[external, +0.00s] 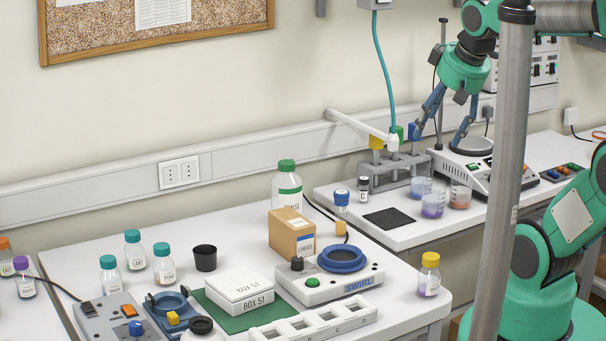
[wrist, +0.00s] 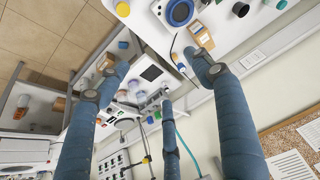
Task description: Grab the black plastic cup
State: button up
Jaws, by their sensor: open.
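The black plastic cup (external: 205,258) stands upright on the left white bench, behind the white BOX 51 and right of the teal-capped bottles. It appears as a small dark round shape in the wrist view (wrist: 240,9), near the top edge. My gripper (external: 442,138) is open and empty, with its fingers spread. It is high over the right bench, above the white instrument and beside the tube rack, far to the right of the cup. In the wrist view the fingers (wrist: 155,75) frame the right bench, with nothing between them.
BOX 51 (external: 239,288), the SWIRL device (external: 330,280), a cardboard box (external: 291,233) and a green-capped bottle (external: 286,187) stand near the cup. A tube rack (external: 393,172) and several small beakers stand on the right bench. The wall rises behind both benches.

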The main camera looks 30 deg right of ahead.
jog(key=w+a+f+n+g+p, duration=0.1)
jog(key=w+a+p, duration=0.1)
jog(key=w+a, duration=0.5)
jog(key=w+a+f+n+p, duration=0.1)
jog(key=w+a+p, duration=0.15)
jog(key=w, duration=0.75)
jog(key=w+a+f+n+g+p, duration=0.1)
jog(key=w+a+p, duration=0.1)
jog(key=w+a, duration=0.5)
jog(key=w+a+f+n+g+p, duration=0.1)
jog(key=w+a+f+p, duration=0.1)
jog(key=w+a+f, duration=0.5)
jog(key=w+a+f+n+p, duration=0.1)
jog(key=w+a+f+p, duration=0.1)
jog(key=w+a+f, duration=0.5)
jog(key=a+f, duration=0.4)
jog(key=f, duration=0.4)
jog(key=shift+w+g+y+p, duration=0.2)
jog(key=shift+g+y+p, duration=0.1)
jog(key=shift+g+p, duration=0.1)
send_over(206, 259)
jog(key=w+d, duration=0.2)
jog(key=shift+a+f, duration=0.2)
jog(key=shift+f, duration=3.95)
jog(key=shift+f, duration=0.2)
